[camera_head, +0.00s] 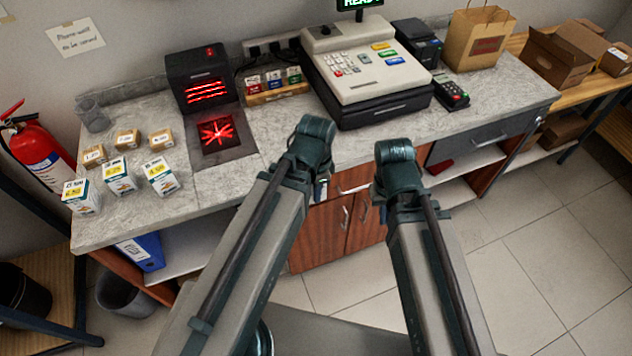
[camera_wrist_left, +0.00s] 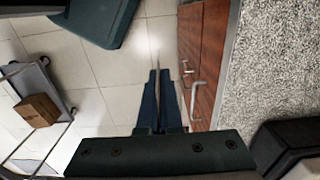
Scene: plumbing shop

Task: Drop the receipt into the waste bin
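I cannot make out the receipt in either view. A grey round bin (camera_head: 125,296) stands on the floor under the counter's left end, partly hidden by the counter. My left gripper (camera_wrist_left: 158,74) points at the floor in front of the wooden cabinet. Its two dark fingers are close together, and I see nothing clearly held between them. In the head view its wrist is in front of the counter's middle, with the fingers mostly hidden. My right arm's wrist (camera_head: 396,165) is to its right, in front of the cabinet; its fingers are hidden.
The counter (camera_head: 230,187) carries a cash register (camera_head: 365,62), a black receipt printer (camera_head: 417,42), a card terminal (camera_head: 450,92), a scanner (camera_head: 205,78), small boxes (camera_head: 128,138) and a paper bag (camera_head: 478,38). A darker container (camera_head: 22,292) stands on the shelf at left. Floor at right is clear.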

